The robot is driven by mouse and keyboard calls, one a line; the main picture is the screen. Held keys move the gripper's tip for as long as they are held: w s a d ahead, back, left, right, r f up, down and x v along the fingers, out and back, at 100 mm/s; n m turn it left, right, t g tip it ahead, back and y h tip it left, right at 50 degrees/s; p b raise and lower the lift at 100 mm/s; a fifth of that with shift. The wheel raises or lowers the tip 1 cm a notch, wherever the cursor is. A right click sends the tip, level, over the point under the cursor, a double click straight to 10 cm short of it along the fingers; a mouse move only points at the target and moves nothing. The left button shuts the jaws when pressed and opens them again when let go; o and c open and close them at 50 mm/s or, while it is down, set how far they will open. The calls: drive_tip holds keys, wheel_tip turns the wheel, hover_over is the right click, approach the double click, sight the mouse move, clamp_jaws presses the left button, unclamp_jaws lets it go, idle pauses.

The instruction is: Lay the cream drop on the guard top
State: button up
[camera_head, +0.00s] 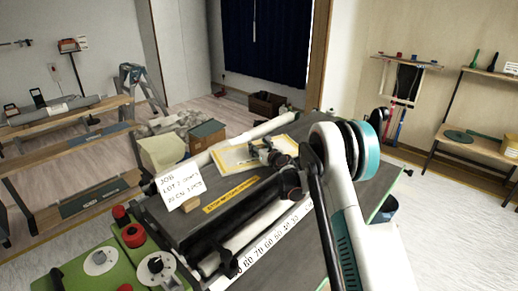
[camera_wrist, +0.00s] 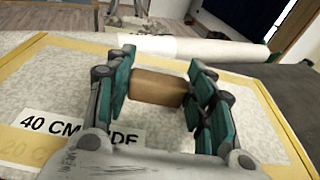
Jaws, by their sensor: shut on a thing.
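My gripper (camera_head: 272,153) is over the worktable, behind the dark machine. In the wrist view its teal-padded fingers (camera_wrist: 160,92) are shut on a short brown block (camera_wrist: 158,86). Below lies a pale mottled sheet (camera_wrist: 55,82) with a yellow border, also in the head view (camera_head: 232,158). A label on it reads "40 CM", partly hidden by a finger. I cannot tell whether the block is fixed to the sheet, or whether this sheet is the cream drop. The machine's dark guard top (camera_head: 185,222) carries a yellow warning strip (camera_head: 230,194).
A white roll (camera_wrist: 195,50) lies behind the sheet. A job card (camera_head: 179,188) stands at the machine's left, by a small wooden block (camera_head: 191,204). A white scale (camera_head: 275,237) runs along the front. A green panel (camera_head: 110,262) with red knobs is at lower left.

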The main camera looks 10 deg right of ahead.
drive_tip(key=shift+f, duration=0.1)
drive_tip(key=o, duration=1.2)
drive_tip(key=shift+c, duration=0.2)
